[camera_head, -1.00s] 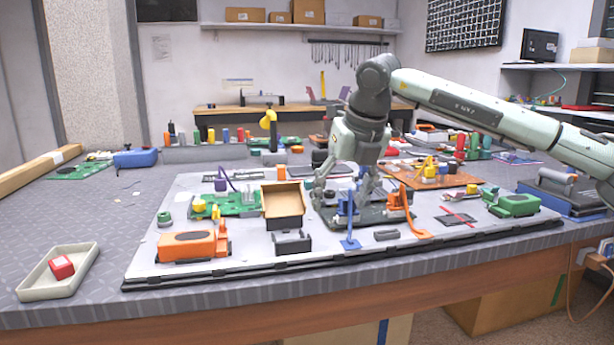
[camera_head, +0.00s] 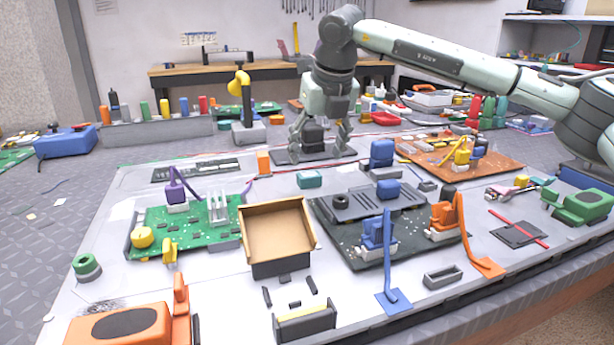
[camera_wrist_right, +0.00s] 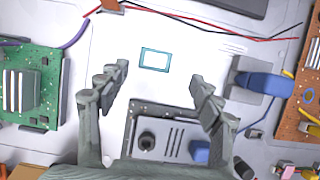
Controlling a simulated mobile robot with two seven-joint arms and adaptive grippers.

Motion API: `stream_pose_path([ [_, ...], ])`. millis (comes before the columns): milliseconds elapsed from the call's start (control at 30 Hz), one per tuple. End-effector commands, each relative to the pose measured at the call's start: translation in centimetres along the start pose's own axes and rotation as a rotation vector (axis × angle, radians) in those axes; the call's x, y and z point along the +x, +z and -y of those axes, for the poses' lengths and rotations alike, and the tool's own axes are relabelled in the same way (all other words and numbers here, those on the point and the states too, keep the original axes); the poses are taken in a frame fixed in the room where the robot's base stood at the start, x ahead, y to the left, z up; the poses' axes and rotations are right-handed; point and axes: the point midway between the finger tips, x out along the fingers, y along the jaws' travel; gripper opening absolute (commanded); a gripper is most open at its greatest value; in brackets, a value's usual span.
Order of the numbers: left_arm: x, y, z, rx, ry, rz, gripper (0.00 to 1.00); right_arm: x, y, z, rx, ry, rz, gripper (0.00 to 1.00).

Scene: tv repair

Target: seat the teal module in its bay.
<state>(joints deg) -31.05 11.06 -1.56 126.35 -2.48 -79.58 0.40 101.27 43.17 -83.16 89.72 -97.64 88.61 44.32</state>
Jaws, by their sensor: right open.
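The teal module (camera_head: 310,179) is a small block lying on the pale work mat, between the green board and the dark board. In the right wrist view it is a pale-topped rectangle with a teal edge (camera_wrist_right: 155,59), left of centre and beyond the fingertips. My right gripper (camera_head: 321,148) is open and empty, and appears above the mat behind the module in the head view. Its two fingers also show spread apart in the wrist view (camera_wrist_right: 158,80). I cannot tell which recess is the module's bay. My left gripper is not in view.
The dark board (camera_head: 360,235) carries blue and orange connectors with cables. A green board (camera_head: 185,228) and an open cardboard-coloured box (camera_head: 277,237) stand left of it. A blue connector block (camera_head: 382,155) is close right of the module. The mat around the module is mostly bare.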

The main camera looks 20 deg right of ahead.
Motion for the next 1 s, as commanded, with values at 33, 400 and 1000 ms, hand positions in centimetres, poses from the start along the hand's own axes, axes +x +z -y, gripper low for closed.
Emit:
stream_pose_path([
  [33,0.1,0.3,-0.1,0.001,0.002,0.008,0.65,0.5,0.0,-0.1,-0.001,0.0,-0.001,0.66],
  [400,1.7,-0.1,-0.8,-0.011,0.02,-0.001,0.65,5.2,0.0,-0.7,0.001,0.001,-0.001,0.66],
  [1000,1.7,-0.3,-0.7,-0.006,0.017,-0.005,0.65,5.3,0.0,-0.7,0.0,0.001,0.001,0.22],
])
